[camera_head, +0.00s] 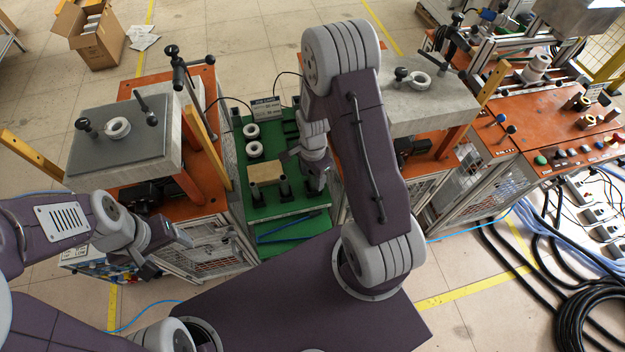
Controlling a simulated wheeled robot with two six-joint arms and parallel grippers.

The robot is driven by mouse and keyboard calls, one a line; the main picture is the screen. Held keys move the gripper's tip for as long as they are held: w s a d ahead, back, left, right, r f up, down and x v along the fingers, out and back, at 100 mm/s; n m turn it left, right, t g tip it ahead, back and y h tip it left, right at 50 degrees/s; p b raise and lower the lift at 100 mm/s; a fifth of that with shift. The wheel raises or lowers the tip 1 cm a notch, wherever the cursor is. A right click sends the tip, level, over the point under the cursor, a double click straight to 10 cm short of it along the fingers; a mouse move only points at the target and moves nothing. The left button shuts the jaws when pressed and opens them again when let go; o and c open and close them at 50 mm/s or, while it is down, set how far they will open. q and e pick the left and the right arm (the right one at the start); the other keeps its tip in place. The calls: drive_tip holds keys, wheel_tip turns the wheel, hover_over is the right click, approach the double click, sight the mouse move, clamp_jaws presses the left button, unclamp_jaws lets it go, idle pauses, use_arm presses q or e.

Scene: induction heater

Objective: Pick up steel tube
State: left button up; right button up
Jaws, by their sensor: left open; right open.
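On the green bench (284,211) between the two orange machines, dark upright cylinders (285,188) stand by a tan block (266,173). I cannot tell for sure which piece is the steel tube; a dark cylinder may be it. Two pale rings (251,131) stand further back on the bench. My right gripper (304,174) points down over the right side of the bench, beside the tan block. It is open, and my arm hides part of the bench there. My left gripper (172,254) is open and empty, in front of the left machine, away from the bench.
The left machine (165,190) and right machine (425,155) flank the green bench, each with a grey block and a pale ring on top. A small display box (266,107) stands at the back. Blue rods (290,226) lie at the bench front. Black cables (580,300) coil at right.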

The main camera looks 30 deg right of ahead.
wheel_tip(320, 180, down, 3)
drive_tip(key=shift+d+r, duration=0.1)
drive_tip(key=shift+r, duration=0.1)
clamp_jaws()
drive_tip(key=shift+r, duration=0.15)
drive_tip(key=shift+r, duration=0.3)
drive_tip(key=r, duration=0.2)
drive_tip(key=d+r, duration=0.1)
drive_tip(key=r, duration=0.1)
drive_tip(key=shift+s, duration=0.15)
drive_tip(key=s+d+r+b, duration=0.1)
drive_tip(key=s+d+r, duration=0.45)
drive_tip(key=d, duration=0.45)
wheel_tip(320, 180, up, 8)
drive_tip(key=p, duration=0.7)
drive_tip(key=shift+w+a+r, duration=0.15)
drive_tip(key=shift+w+a, duration=0.1)
drive_tip(key=shift+w, duration=0.15)
